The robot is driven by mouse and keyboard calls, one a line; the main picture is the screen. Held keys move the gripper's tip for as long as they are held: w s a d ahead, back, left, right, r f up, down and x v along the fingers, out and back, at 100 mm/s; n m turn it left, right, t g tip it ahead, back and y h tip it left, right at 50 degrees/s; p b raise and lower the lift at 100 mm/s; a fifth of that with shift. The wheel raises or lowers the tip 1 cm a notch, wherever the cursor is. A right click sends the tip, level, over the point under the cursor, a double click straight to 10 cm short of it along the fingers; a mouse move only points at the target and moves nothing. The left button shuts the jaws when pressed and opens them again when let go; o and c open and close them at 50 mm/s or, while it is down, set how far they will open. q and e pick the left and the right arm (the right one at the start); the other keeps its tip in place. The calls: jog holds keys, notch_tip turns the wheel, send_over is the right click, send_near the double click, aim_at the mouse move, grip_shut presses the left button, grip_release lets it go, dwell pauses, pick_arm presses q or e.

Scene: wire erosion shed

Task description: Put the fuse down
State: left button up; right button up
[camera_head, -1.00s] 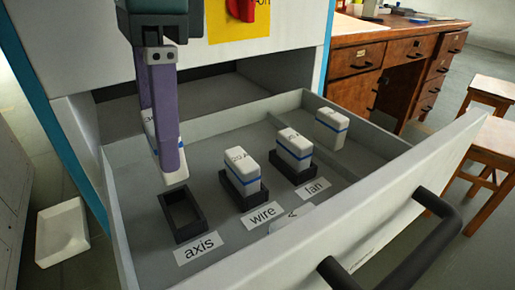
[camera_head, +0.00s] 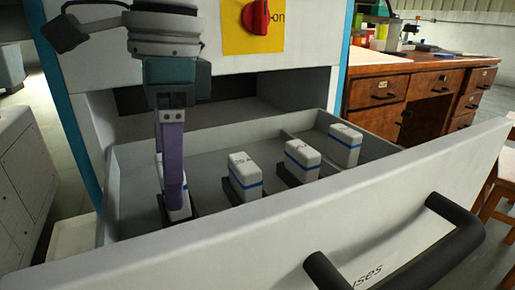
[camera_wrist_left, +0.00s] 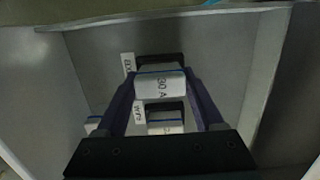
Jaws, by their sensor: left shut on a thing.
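My left gripper (camera_head: 173,180) points down into the open drawer, shut on a white fuse with a blue band (camera_head: 182,203). In the left wrist view this fuse (camera_wrist_left: 160,85) is marked "30 A" and sits between the fingers (camera_wrist_left: 160,95). The fuse is at the black axis socket (camera_wrist_left: 160,58), whose rim shows around its lower end; whether it is fully seated I cannot tell. The drawer front hides the lower part in the head view. My right gripper is not in view.
A fuse (camera_head: 245,178) stands in the wire socket, another (camera_head: 300,160) in the socket beside it. A third fuse (camera_head: 342,146) stands in the far-right part of the drawer (camera_head: 420,185). The black handle (camera_head: 400,262) sticks out in front. A red switch (camera_head: 257,15) is above.

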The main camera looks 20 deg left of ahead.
pick_arm(q)
jog(key=shift+f, duration=0.3)
jog(key=o, duration=1.4)
jog(key=shift+r, duration=0.2)
notch_tip(320, 180, up, 13)
jog(key=w+d+p, duration=0.1)
jog(key=p, duration=0.3)
jog(key=shift+w+f, duration=0.1)
